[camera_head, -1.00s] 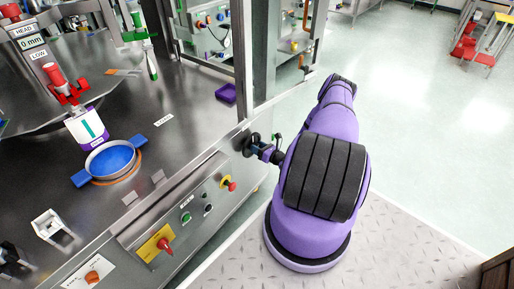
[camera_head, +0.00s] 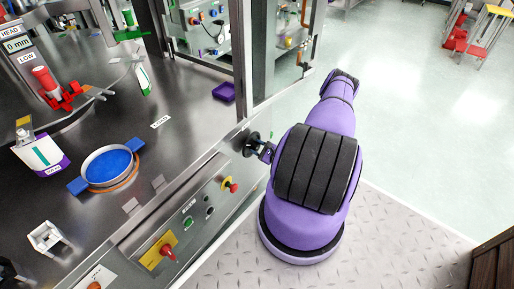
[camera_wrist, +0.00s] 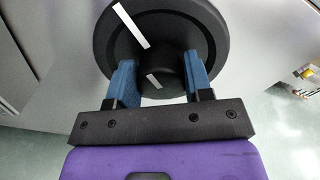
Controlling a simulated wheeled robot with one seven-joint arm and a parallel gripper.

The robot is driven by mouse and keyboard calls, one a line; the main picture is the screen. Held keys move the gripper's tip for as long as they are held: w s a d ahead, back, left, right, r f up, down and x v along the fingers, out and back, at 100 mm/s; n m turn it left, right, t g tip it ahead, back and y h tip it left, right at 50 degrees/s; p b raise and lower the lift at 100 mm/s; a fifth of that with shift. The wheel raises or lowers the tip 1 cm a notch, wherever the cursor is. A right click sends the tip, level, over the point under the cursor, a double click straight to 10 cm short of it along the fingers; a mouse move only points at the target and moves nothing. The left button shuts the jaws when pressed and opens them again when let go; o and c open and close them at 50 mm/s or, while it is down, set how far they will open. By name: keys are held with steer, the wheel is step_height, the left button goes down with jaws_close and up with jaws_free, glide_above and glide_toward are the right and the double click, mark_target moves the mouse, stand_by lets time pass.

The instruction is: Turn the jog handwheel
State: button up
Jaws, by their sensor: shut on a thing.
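The jog handwheel (camera_wrist: 205,32) is a dark round wheel with a white stripe, on the machine's side in the wrist view. It also shows in the head view (camera_head: 251,140) as a dark disc at the machine's front edge, right of the control panel. My gripper (camera_wrist: 158,82) has its blue fingers on either side of a dark knob or hub part at the wheel's lower side, and is shut on it. In the head view my gripper (camera_head: 266,152) is at the wheel, partly hidden by my purple arm.
The control panel (camera_head: 175,225) has a red emergency button (camera_head: 233,187) and a red rotary switch (camera_head: 167,252). A blue-lidded round dish (camera_head: 108,166), a white-and-purple bottle (camera_head: 42,154) and a purple tray (camera_head: 224,92) are on the steel deck.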

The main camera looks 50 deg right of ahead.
steer(key=n, duration=0.4)
steer(key=shift+f, duration=0.15)
steer(key=shift+s+a+n, duration=0.1)
steer(key=shift+n, duration=1.8)
steer(key=shift+f, duration=0.1)
steer(key=o, duration=1.3)
steer(key=s, duration=1)
steer(key=shift+s+d, duration=0.35)
steer(key=shift+d, duration=0.05)
steer(key=shift+s, duration=0.1)
